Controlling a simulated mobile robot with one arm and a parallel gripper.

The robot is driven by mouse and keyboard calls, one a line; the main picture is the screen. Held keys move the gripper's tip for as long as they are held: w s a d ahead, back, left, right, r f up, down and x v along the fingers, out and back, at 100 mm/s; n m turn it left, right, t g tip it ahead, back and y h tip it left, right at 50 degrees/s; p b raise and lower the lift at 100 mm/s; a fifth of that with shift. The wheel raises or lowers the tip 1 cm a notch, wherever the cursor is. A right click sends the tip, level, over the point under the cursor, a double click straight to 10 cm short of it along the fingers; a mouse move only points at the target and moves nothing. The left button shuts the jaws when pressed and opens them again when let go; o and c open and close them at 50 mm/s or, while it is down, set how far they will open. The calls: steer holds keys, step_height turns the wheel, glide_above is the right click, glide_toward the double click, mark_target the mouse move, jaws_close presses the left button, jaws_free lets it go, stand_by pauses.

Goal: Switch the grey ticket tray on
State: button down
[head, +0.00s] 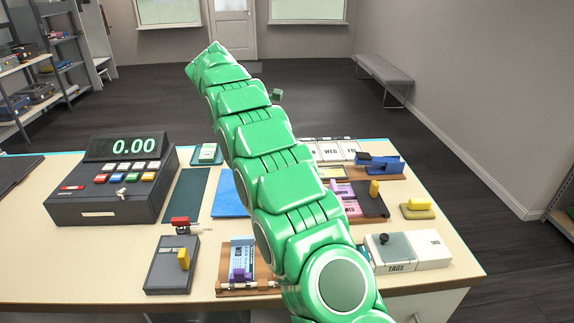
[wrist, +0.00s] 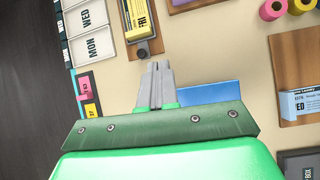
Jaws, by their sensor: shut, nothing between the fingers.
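A dark grey box-like tray (head: 172,272) sits at the front left of the counter in the head view. A yellow lever (head: 183,258) stands on its right part; I cannot tell its setting. A darker tray (head: 372,204) with another yellow lever (head: 374,188) lies right of my arm beside pink tickets. I cannot tell for certain which is the grey ticket tray. My gripper (wrist: 157,70) is shut and empty in the wrist view, above the counter, with its tips just below a wooden holder. In the head view my green arm hides the counter's middle, and the fingers are not distinct.
A till (head: 110,190) stands at the left. A wooden ticket holder (head: 243,285) lies front centre. A white TAGS box (head: 410,252) stands front right. Day cards (wrist: 92,28) and a yellow FRI ticket (wrist: 138,18) show in the wrist view.

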steer(key=w+a+f+n, duration=0.2)
steer(key=w+a+f, duration=0.2)
steer(key=a+f, duration=0.2)
steer(key=shift+w+a+n+t+h, duration=0.25)
steer(key=shift+a+n+t+h, duration=0.05)
steer(key=shift+a+n+h, duration=0.1)
steer(key=shift+d+f, duration=0.15)
steer(key=shift+d, duration=0.05)
steer(key=shift+x, duration=2.35)
steer(key=x, duration=0.5)
steer(key=shift+a, duration=0.1)
steer(key=d, duration=0.3)
steer(key=shift+w+f, duration=0.2)
steer(key=shift+f, duration=0.1)
steer(key=shift+w+d+f, duration=0.1)
steer(key=shift+d, duration=0.4)
